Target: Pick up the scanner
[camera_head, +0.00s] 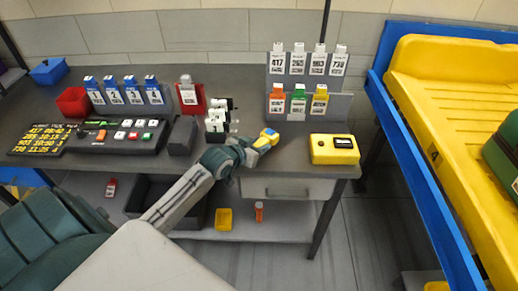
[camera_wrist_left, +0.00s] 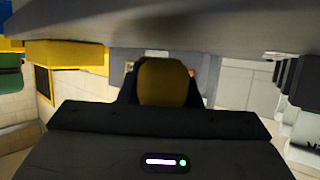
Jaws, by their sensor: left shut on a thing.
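The scanner (camera_head: 268,137), a small yellow piece with a blue patch, is at the tip of my left gripper (camera_head: 254,147) in the head view, over the front of the grey desk. In the left wrist view, the yellow scanner (camera_wrist_left: 163,82) sits between the two dark fingers of the gripper. The gripper is shut on it. The gripper hides part of the scanner, and I cannot tell whether it touches the desk. My right gripper is not in view.
A yellow box (camera_head: 334,149) stands at the desk's right end. Tag racks (camera_head: 313,106) stand behind. A control panel (camera_head: 117,135) and a red bin (camera_head: 73,101) are on the left. A blue-framed conveyor (camera_head: 421,175) with a yellow tray (camera_head: 455,85) runs along the right.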

